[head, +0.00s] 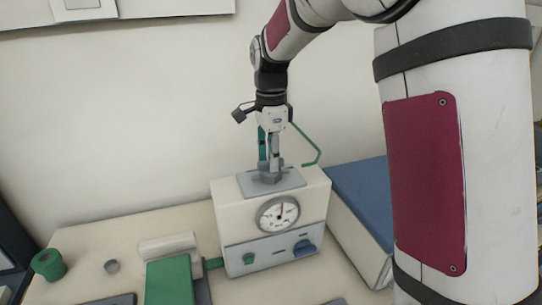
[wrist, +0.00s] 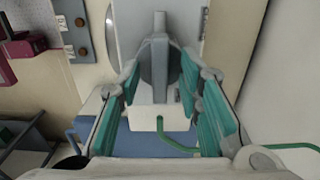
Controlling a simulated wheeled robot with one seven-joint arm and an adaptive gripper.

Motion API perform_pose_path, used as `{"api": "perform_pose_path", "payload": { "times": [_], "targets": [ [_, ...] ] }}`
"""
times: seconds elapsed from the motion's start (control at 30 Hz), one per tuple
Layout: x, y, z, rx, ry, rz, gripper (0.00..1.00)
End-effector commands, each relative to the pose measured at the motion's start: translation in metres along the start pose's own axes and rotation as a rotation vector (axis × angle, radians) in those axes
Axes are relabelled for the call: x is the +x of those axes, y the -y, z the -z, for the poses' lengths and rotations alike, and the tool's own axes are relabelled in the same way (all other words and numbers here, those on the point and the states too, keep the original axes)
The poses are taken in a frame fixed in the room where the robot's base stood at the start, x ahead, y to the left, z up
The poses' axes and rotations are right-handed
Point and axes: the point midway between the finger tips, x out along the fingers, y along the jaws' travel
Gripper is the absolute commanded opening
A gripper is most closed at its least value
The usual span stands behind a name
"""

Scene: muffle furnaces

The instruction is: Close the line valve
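The line valve's grey knob (head: 270,176) sits on a grey plate (head: 252,186) on top of a cream box with a gauge. In the wrist view the knob (wrist: 159,62) is a round grey body with a raised bar across it, running up and down the picture. My gripper (head: 270,162) points down from above, its tips at the knob. In the wrist view the teal finger pads of my gripper (wrist: 160,68) are spread on either side of the knob. Contact between pads and knob cannot be made out. The knob's far side is hidden.
The box front carries a round gauge (head: 278,214), a green knob (head: 249,258) and a blue knob (head: 304,247). A green hose (head: 317,149) rises behind the box. A blue-topped case (head: 362,195) stands close at right. A green cylinder (head: 48,264) is at far left.

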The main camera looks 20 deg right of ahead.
Motion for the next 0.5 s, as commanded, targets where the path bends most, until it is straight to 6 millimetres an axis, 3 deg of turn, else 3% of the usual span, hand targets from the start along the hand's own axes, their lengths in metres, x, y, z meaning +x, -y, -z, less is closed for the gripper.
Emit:
{"api": "perform_pose_path", "payload": {
  "times": [0.27, 0.4, 0.5],
  "targets": [
    [0.0013, -0.0001, 0.0, 0.0, 0.0, 0.0, 0.33],
    [0.0011, -0.0001, 0.0, 0.0, 0.0, 0.0, 0.01],
    [0.001, -0.0002, 0.0, 0.0, 0.0, 0.0, 0.0]
  ]
}}
